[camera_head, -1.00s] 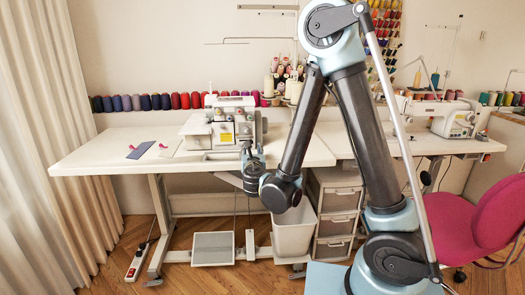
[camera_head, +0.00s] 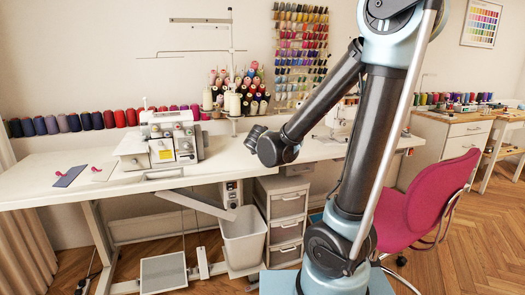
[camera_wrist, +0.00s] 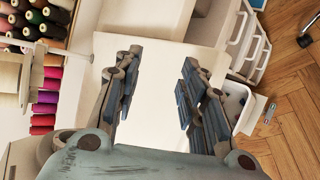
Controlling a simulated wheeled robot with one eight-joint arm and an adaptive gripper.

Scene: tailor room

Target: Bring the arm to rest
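My arm stands upright at the right of the head view, bent at the elbow, with its forearm reaching down and left. The wrist end by my gripper (camera_head: 256,136) is above the table, right of the sewing machine; the fingers are not clear there. In the wrist view my gripper (camera_wrist: 158,88) has its two fingers spread apart, with nothing between them but the white table surface (camera_wrist: 150,70) beyond.
A white sewing machine (camera_head: 170,140) stands on the long white table (camera_head: 35,178). Thread spools (camera_head: 88,121) line the wall. A bin (camera_head: 243,240) and drawers (camera_head: 286,205) are under the table; a pink chair (camera_head: 425,205) stands right. Floor is clear at front right.

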